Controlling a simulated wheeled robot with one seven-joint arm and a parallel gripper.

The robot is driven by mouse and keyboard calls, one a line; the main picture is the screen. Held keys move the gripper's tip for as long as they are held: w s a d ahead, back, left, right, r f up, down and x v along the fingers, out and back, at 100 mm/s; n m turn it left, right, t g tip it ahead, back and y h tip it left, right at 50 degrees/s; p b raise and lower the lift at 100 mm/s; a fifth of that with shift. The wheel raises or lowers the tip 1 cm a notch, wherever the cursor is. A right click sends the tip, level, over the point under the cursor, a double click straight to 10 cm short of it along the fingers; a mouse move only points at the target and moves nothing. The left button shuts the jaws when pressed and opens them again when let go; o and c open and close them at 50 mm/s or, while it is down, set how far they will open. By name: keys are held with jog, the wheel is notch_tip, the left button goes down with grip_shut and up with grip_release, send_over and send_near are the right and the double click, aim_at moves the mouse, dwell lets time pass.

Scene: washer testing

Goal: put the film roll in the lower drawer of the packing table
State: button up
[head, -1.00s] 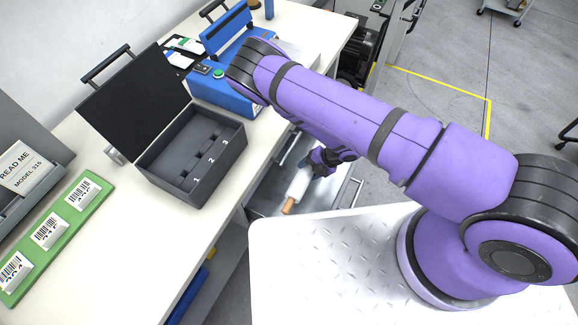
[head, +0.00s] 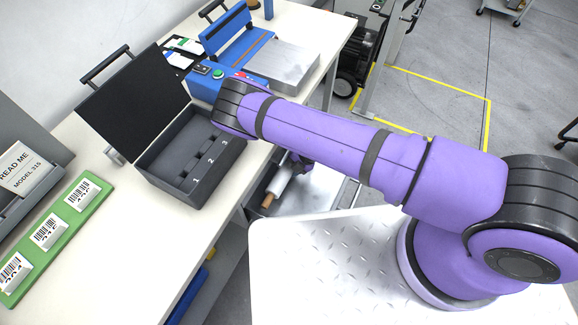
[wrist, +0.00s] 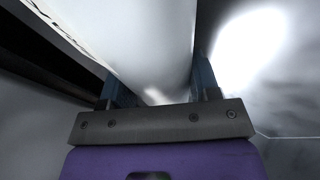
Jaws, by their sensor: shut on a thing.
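The film roll (head: 281,182) is a white roll with a brown core end (head: 267,200). In the head view it is tilted, over or inside the open lower drawer (head: 318,192) under the packing table (head: 232,222). My gripper (head: 300,163) is at the roll's far end, mostly hidden behind my purple arm. In the wrist view the roll (wrist: 140,40) fills the space between the two fingers of my gripper (wrist: 155,85), which is shut on it. Grey drawer surfaces lie close around it. I cannot tell whether the roll touches the drawer floor.
An open black case (head: 180,165) with numbered slots stands on the table near the edge above the drawer. A blue sealing machine (head: 215,80) stands behind it. A green board with barcode labels (head: 48,232) lies at left. My own white base top is beside the drawer.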

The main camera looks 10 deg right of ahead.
jog(key=shift+f, duration=0.6)
jog(key=o, duration=1.5)
jog(key=shift+a+r, duration=0.1)
jog(key=shift+r, duration=0.3)
jog(key=v, duration=1.2)
jog(key=shift+r, duration=0.2)
